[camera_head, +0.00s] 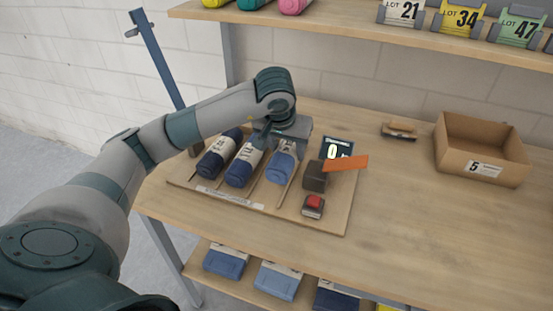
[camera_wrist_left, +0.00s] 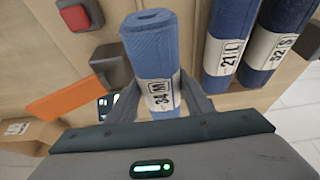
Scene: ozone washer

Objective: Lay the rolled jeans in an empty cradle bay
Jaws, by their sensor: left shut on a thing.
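The rolled jeans, a light blue roll (camera_head: 281,164) with a white band, are at the right-hand bay of the wooden cradle board (camera_head: 330,222). In the left wrist view, the roll (camera_wrist_left: 152,50) reads "34 M". My left gripper (camera_head: 284,147) is shut around its far part; in the left wrist view its fingers (camera_wrist_left: 160,97) lie on both sides. The roll lines up with the bay between wooden dividers; I cannot tell whether it touches the bottom. Two darker blue rolls (camera_head: 218,155) (camera_head: 241,168) lie in the bays to its left. My right gripper is not in view.
A dark block with an orange flag (camera_head: 346,162), a red button (camera_head: 313,204) and a small display (camera_head: 337,149) stand right of the roll. A cardboard box (camera_head: 482,150) is at the right. The table's middle right is clear.

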